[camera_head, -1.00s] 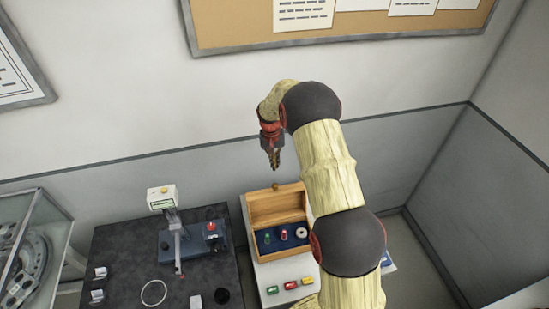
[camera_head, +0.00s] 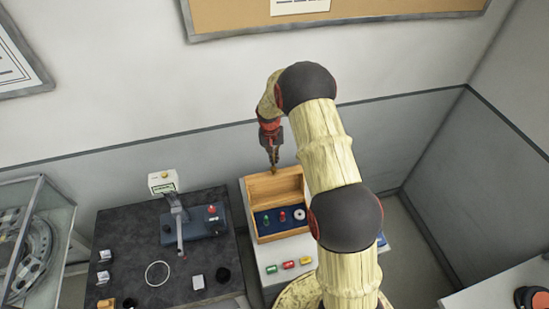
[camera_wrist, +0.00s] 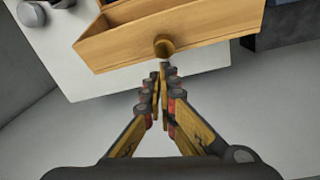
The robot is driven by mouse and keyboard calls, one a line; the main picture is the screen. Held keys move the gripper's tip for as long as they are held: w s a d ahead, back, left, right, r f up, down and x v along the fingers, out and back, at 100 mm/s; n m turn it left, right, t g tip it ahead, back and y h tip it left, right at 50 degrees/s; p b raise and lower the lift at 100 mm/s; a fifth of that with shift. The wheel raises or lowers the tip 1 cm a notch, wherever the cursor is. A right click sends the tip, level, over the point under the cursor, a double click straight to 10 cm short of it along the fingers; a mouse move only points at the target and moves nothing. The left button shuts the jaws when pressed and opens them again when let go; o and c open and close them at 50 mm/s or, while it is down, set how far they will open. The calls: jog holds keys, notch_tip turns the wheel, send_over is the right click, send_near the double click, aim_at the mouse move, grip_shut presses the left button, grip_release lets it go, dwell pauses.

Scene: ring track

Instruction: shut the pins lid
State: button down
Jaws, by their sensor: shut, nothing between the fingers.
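The pins box (camera_head: 255,216) is a wooden case with a dark blue inside, holding a green pin (camera_head: 266,218), a red pin (camera_head: 282,216) and a white ring (camera_head: 299,214). Its wooden lid (camera_head: 285,187) stands open, raised at the back. A small round knob sits on the lid's edge; the knob shows in the wrist view (camera_wrist: 163,47). My gripper (camera_head: 274,167) points down at the lid's top edge, by the knob. In the wrist view the shut, empty fingertips (camera_wrist: 163,70) are just short of the knob; contact cannot be told.
Green, red and yellow blocks (camera_head: 288,265) lie on the white stand in front of the box. A dark table (camera_head: 140,235) to the left carries a blue-based device (camera_head: 195,227) and a ring (camera_head: 157,273). The grey wall is close behind.

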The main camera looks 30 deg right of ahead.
jog(key=shift+s+r+t+b, duration=0.3)
jog(key=shift+s+b, duration=0.1)
jog(key=shift+b, duration=0.1)
